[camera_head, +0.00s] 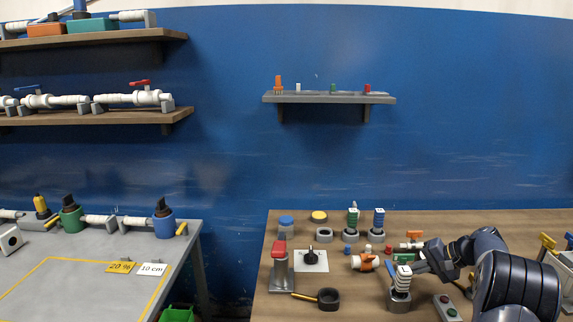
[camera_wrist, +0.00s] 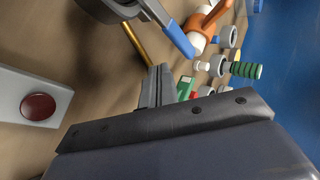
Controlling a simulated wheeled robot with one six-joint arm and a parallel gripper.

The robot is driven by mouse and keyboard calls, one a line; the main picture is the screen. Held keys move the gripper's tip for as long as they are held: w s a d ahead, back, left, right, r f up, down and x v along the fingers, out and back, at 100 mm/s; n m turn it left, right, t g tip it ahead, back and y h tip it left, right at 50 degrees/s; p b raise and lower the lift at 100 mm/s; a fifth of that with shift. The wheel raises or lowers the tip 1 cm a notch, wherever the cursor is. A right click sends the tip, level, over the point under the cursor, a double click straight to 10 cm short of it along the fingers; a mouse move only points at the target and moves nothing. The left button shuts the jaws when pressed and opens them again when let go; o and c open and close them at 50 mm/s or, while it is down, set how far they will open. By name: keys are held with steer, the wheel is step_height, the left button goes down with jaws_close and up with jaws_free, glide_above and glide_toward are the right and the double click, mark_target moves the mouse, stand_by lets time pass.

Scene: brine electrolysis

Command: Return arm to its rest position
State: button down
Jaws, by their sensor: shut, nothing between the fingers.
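My gripper (camera_head: 418,268) is at the right of the wooden table in the head view, at the end of my dark arm, which reaches in from the lower right. In the wrist view my gripper (camera_wrist: 157,86) has its fingers together with nothing between them.
The ribbed green (camera_head: 352,220) and blue (camera_head: 379,220) pieces stand farther back. A shelf (camera_head: 330,98) hangs above.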

steer(key=s+m+t+h+b, duration=0.2)
steer(key=m, duration=0.1)
steer(key=shift+s+d+f+m, duration=0.1)
steer(key=shift+s+d+m, duration=0.1)
steer(key=shift+d+m, duration=0.1)
steer(key=shift+s+m+t+h, duration=0.7)
steer(key=shift+s+m+h, duration=0.3)
steer(key=shift+m, duration=0.5)
steer(key=shift+w, duration=0.1)
steer(key=shift+a, duration=0.1)
